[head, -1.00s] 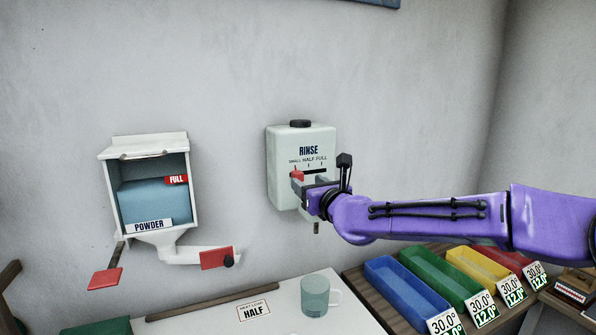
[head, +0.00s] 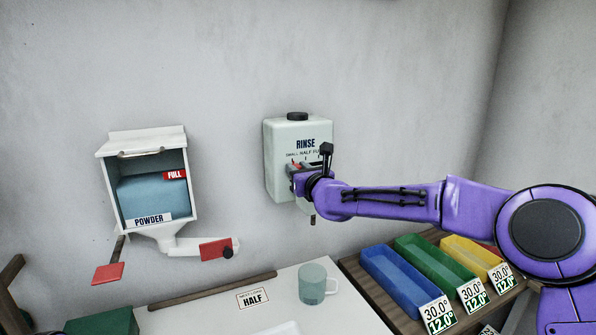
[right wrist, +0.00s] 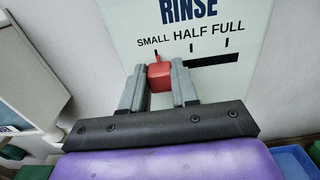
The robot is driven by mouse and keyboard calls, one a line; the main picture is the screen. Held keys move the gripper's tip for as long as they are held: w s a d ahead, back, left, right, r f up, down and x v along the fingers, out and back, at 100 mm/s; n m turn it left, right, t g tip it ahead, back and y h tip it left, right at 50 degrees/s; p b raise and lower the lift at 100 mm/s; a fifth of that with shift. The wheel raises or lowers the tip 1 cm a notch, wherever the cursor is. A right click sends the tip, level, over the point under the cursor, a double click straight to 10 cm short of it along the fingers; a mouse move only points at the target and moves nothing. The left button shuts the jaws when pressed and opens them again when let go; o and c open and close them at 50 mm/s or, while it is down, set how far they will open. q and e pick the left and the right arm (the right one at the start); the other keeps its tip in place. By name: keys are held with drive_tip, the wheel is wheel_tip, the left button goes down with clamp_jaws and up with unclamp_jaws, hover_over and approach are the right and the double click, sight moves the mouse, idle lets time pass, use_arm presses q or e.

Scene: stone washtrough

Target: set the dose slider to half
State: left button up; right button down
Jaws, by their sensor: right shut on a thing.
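The pale green RINSE dispenser (head: 285,140) hangs on the wall, with a slot marked SMALL, HALF and FULL. Its red slider knob (right wrist: 159,76) sits below the SMALL mark, at the left of the slot. The dark slot (right wrist: 214,60) runs bare to the right, below HALF and FULL. My right gripper (right wrist: 158,84) is shut on the knob, one finger on each side. In the head view the gripper (head: 297,171) hides part of the slot and the FULL lettering. My left gripper is not in view.
A POWDER dispenser (head: 152,196) with red paddles hangs at left. The wall around the RINSE dispenser is clear.

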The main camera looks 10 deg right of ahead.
drive_tip(key=d, duration=0.3)
drive_tip(key=shift+w+d+b, duration=0.4)
drive_tip(key=shift+d, duration=0.15)
drive_tip(key=c, duration=0.8)
unclamp_jaws()
drive_tip(key=shift+a, duration=0.2)
drive_tip(key=shift+c, duration=0.2)
drive_tip(key=shift+d, duration=0.1)
